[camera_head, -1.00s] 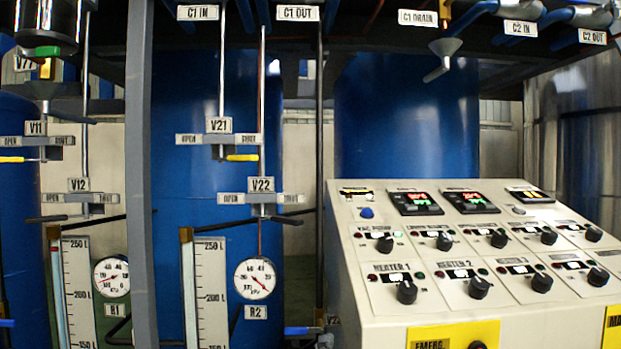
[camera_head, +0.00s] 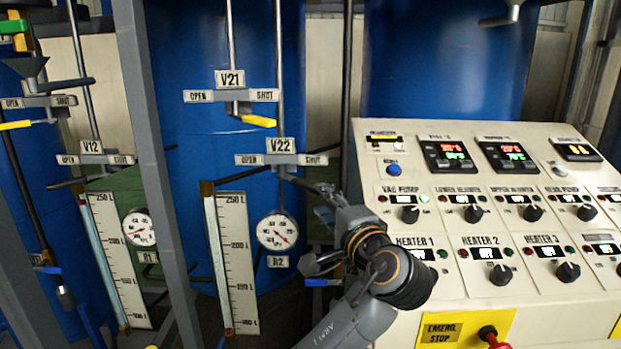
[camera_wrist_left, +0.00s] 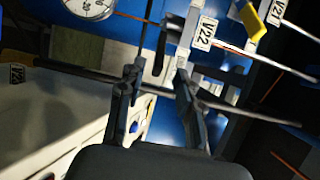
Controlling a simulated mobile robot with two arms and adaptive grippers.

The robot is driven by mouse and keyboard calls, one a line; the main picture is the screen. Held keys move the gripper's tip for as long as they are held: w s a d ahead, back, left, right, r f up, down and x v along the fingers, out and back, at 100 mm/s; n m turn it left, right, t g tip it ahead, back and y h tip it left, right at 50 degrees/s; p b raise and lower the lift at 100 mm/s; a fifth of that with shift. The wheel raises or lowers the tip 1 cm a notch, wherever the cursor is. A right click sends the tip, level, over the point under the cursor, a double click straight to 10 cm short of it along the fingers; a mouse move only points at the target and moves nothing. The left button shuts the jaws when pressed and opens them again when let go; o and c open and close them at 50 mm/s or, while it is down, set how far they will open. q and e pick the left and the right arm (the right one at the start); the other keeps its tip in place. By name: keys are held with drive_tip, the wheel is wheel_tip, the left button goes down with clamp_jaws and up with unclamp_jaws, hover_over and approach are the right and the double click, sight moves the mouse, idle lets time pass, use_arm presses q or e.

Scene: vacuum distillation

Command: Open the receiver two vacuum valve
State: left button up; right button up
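The V22 label (camera_head: 281,146) sits over the OPEN (camera_head: 249,160) and SHUT (camera_head: 313,160) plates on the receiver two line. Below it, the valve's black lever (camera_head: 300,182) points right, on the SHUT side. My left gripper (camera_head: 316,232) is just below and right of the lever in the head view, beside the R2 gauge (camera_head: 278,232). In the left wrist view my left gripper (camera_wrist_left: 157,75) has its fingers apart, with the V22 label (camera_wrist_left: 205,32) beyond them. Whether the fingers touch the lever cannot be told. My right gripper is not in view.
The V21 valve (camera_head: 230,79) with a yellow lever (camera_head: 258,121) is above. A level scale (camera_head: 237,262) stands left of the R2 gauge. The control console (camera_head: 480,255), with a red emergency stop (camera_head: 489,335), is right of and behind my arm. A grey post (camera_head: 150,150) is at the left.

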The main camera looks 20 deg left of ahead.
sight(309, 183)
use_arm(q)
drive_tip(key=p+x, duration=0.2)
drive_tip(key=x, duration=0.5)
drive_tip(key=shift+r, duration=0.1)
drive_tip(key=shift+x, duration=0.9)
drive_tip(key=shift+d, duration=0.1)
clamp_jaws()
